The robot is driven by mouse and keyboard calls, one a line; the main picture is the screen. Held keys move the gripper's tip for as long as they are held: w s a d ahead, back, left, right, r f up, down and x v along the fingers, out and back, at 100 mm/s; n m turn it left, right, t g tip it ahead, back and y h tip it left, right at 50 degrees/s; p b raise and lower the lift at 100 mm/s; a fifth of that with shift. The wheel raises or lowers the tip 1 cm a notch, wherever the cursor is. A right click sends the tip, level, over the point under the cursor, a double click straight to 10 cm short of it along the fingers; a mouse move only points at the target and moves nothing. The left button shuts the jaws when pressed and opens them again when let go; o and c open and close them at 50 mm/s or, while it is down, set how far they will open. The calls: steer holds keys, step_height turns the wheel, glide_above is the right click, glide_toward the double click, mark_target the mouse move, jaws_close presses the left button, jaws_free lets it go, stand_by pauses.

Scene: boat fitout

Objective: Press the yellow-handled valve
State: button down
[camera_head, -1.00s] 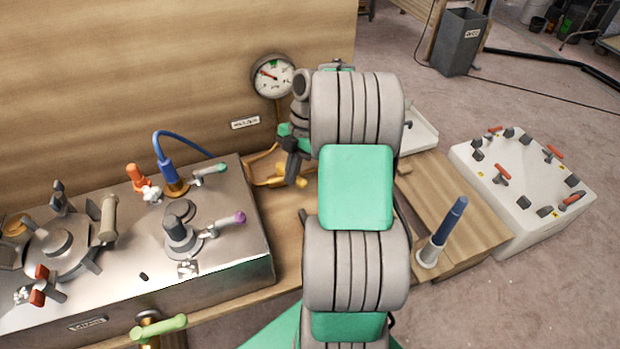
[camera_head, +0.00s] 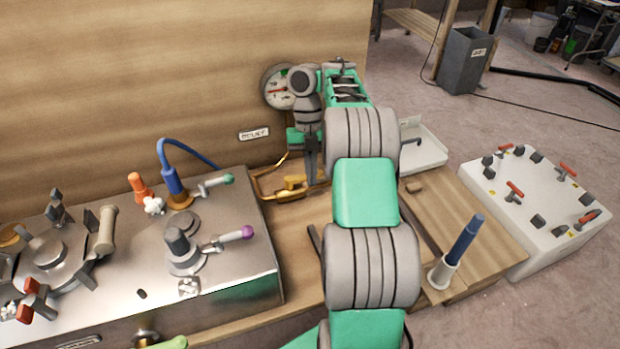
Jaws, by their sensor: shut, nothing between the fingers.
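The yellow-handled valve (camera_head: 291,184) sits low on copper piping beside the wooden back wall, right of the steel counter. My gripper (camera_head: 311,178) points straight down, fingers shut and empty. Its fingertips are at the right part of the yellow handle in the picture and cover some of it. I cannot tell whether they touch it or are just in front of or above it.
A round gauge (camera_head: 277,88) and a label plate (camera_head: 254,134) are on the wall. The steel counter (camera_head: 240,285) carries several levers and a blue-hosed fitting (camera_head: 172,178). A small basin (camera_head: 425,152), a blue-handled tool in a holder (camera_head: 463,245) and a white switch box (camera_head: 545,235) stand right.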

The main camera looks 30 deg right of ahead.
steer(key=shift+w+d+p, duration=0.35)
steer(key=shift+w+p, duration=0.1)
stand_by(0.5)
steer(key=shift+s+b, duration=0.45)
step_height(320, 180, up, 10)
steer(key=p, duration=0.9)
steer(key=shift+w+p, duration=0.25)
steer(key=shift+p, duration=0.15)
steer(key=shift+r, duration=0.1)
